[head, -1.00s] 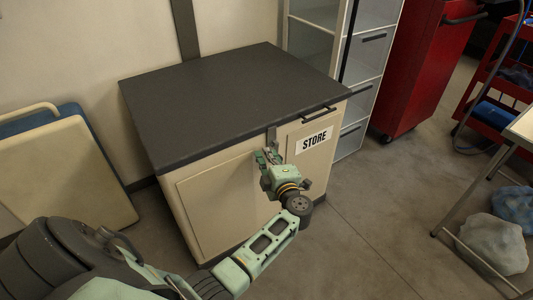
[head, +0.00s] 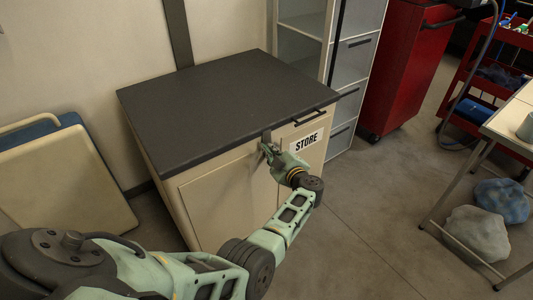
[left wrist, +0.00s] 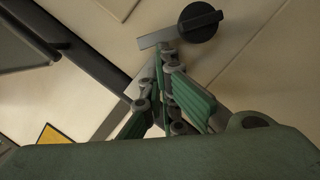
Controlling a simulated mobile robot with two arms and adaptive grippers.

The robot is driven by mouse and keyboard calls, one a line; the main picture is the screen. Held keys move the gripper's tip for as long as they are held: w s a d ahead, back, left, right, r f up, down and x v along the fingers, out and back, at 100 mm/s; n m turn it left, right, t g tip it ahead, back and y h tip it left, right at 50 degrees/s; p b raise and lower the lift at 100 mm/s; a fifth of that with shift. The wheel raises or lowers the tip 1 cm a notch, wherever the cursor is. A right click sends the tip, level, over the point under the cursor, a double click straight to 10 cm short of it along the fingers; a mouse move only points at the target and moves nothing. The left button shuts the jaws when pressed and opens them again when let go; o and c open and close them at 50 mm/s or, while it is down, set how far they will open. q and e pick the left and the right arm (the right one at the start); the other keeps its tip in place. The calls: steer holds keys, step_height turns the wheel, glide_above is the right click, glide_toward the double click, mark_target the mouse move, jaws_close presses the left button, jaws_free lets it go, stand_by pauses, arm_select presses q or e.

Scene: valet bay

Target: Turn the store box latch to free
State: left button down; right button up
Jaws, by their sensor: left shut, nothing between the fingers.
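The store box (head: 222,200) is a cream cabinet with a dark grey lid (head: 225,105) and a STORE label (head: 306,142) on its front. My left gripper (head: 266,148) is at the box front, just below the lid's front edge and left of the label. In the left wrist view a dark round knob (left wrist: 200,22) with a flat grey bar (left wrist: 157,38) beside it appears to be the latch. My left gripper (left wrist: 165,52) is shut and empty there, its tips close to the bar; I cannot tell whether they touch. In the head view the gripper hides most of the latch.
A shelf unit (head: 350,75) and a red cabinet (head: 405,70) stand right of the box. A table (head: 505,125) is at the far right. Cream panels (head: 62,185) lean at the left. The floor ahead is clear.

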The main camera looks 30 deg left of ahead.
arm_select(q)
steer(key=shift+w+d+f, duration=0.1)
steer(key=shift+w, duration=0.4)
steer(key=shift+w+r, duration=0.15)
steer(key=shift+r, duration=0.1)
stand_by(0.3)
